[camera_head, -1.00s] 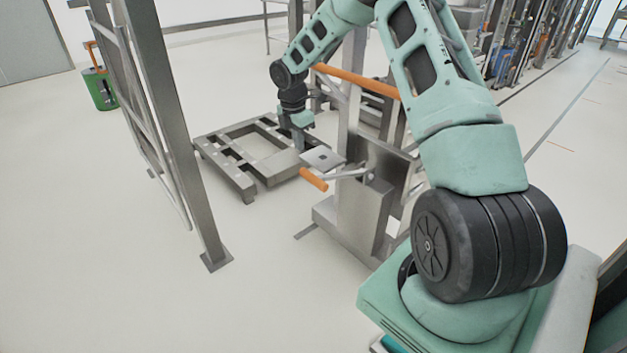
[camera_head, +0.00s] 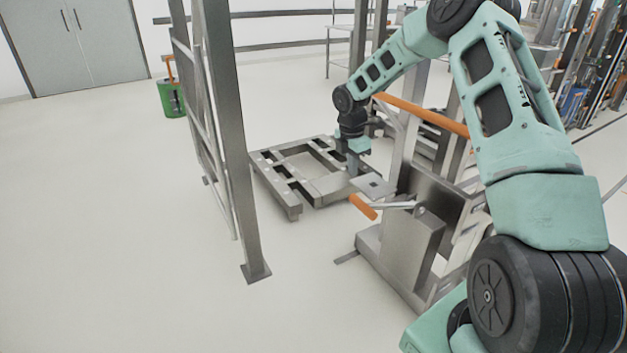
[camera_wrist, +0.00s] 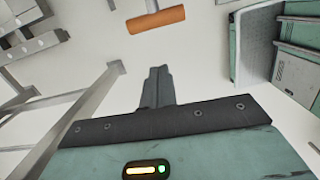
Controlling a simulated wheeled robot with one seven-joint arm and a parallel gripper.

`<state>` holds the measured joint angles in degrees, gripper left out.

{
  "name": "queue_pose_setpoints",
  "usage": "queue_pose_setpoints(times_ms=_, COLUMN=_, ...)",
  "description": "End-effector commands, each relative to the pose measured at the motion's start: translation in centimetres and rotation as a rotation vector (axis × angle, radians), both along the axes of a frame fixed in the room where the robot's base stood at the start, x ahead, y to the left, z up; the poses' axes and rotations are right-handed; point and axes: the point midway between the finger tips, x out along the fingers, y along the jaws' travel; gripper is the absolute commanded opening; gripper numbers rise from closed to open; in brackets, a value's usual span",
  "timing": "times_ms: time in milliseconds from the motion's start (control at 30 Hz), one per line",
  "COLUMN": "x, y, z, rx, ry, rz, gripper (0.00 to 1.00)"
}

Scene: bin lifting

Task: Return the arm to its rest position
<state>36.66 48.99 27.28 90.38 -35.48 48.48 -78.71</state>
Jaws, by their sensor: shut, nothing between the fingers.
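My teal arm reaches from the lower right of the head view up and over towards the metal lifting machine (camera_head: 400,245). My gripper (camera_head: 353,172) hangs down at the arm's far end, near a flat grey plate (camera_head: 373,186) and the low metal frame (camera_head: 270,168). In the wrist view my gripper (camera_wrist: 158,76) is shut, its fingers together with nothing between them. An orange handle (camera_head: 363,207) sticks out of the machine in front of the gripper. It also shows in the wrist view (camera_wrist: 155,19), apart from the fingertips.
A tall metal post (camera_head: 230,150) with a barred gate stands left of the frame; it also shows in the wrist view (camera_wrist: 95,100). A long orange bar (camera_head: 425,113) runs behind my arm. A green bin (camera_head: 171,98) stands back left. The floor at left is clear.

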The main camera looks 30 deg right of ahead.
Motion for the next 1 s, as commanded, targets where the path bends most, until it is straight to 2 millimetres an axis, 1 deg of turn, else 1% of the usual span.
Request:
queue_pose_setpoints(times_ms=167, x=0.0, y=0.0, z=0.0, rx=0.0, ry=0.0, rz=0.0, gripper=0.0)
queue_pose_setpoints(times_ms=267, x=0.0, y=1.3, z=0.7, rx=0.003, ry=-0.003, rz=-0.003, gripper=0.0)
queue_pose_setpoints(times_ms=367, x=-0.1, y=5.1, z=2.5, rx=0.011, ry=-0.011, rz=-0.024, gripper=0.0)
queue_pose_setpoints(times_ms=467, x=-1.2, y=10.9, z=5.2, rx=0.025, ry=-0.02, rz=-0.071, gripper=0.0)
queue_pose_setpoints(times_ms=500, x=-2.0, y=13.6, z=6.4, rx=0.032, ry=-0.024, rz=-0.094, gripper=0.0)
queue_pose_setpoints(times_ms=567, x=-3.5, y=17.4, z=8.0, rx=0.042, ry=-0.027, rz=-0.137, gripper=0.0)
queue_pose_setpoints(times_ms=600, x=-4.8, y=19.8, z=9.1, rx=0.049, ry=-0.029, rz=-0.167, gripper=0.0)
queue_pose_setpoints(times_ms=667, x=-6.9, y=23.4, z=10.6, rx=0.058, ry=-0.032, rz=-0.214, gripper=0.0)
queue_pose_setpoints(times_ms=700, x=-8.6, y=25.6, z=11.6, rx=0.065, ry=-0.033, rz=-0.248, gripper=0.0)
queue_pose_setpoints(times_ms=767, x=-11.4, y=28.7, z=13.1, rx=0.073, ry=-0.035, rz=-0.301, gripper=0.0)
queue_pose_setpoints(times_ms=800, x=-13.5, y=30.5, z=13.9, rx=0.079, ry=-0.035, rz=-0.341, gripper=0.0)
queue_pose_setpoints(times_ms=867, x=-16.8, y=33.1, z=15.2, rx=0.088, ry=-0.036, rz=-0.404, gripper=0.0)
queue_pose_setpoints(times_ms=900, x=-19.2, y=34.5, z=16.0, rx=0.093, ry=-0.037, rz=-0.449, gripper=0.0)
queue_pose_setpoints(times_ms=967, x=-22.9, y=36.3, z=17.0, rx=0.103, ry=-0.038, rz=-0.519, gripper=0.0)
queue_pose_setpoints(times_ms=1000, x=-25.3, y=37.1, z=17.5, rx=0.108, ry=-0.038, rz=-0.566, gripper=0.0)
